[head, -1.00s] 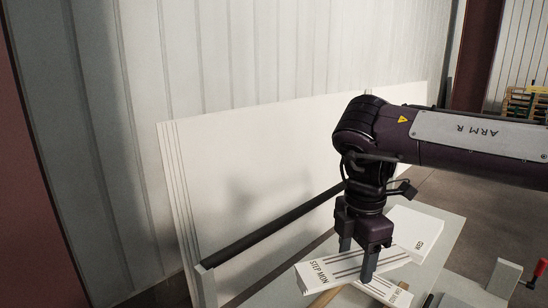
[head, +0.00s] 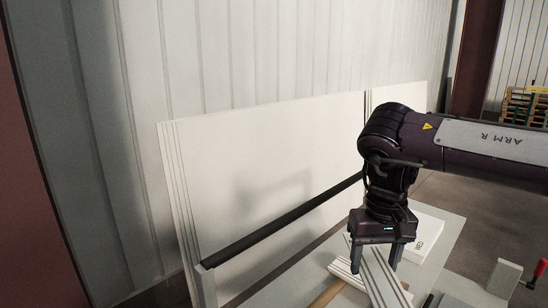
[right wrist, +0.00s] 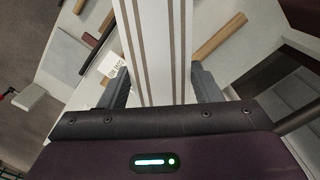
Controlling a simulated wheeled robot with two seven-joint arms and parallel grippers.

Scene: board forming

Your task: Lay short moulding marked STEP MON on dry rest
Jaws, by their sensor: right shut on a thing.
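My right gripper (head: 376,268) is shut on a short white moulding (head: 381,283) with dark lengthwise stripes. In the head view it slants down toward the lower right, above the pale bench (head: 440,262). In the right wrist view the moulding (right wrist: 153,50) stands between the two fingers and runs out of the top of the picture. Its STEP MON lettering does not show now. Another striped white moulding (head: 343,270) lies partly hidden beneath it. I cannot tell which surface is the dry rest. My left gripper is not in view.
A white block (head: 428,229) with lettering lies behind the gripper. A brown wooden strip (head: 325,296) is at the bottom edge; a wooden rod (right wrist: 219,37) shows in the wrist view. A long black bar (head: 280,222) runs before large white boards (head: 270,165). A red-handled clamp (head: 541,266) is far right.

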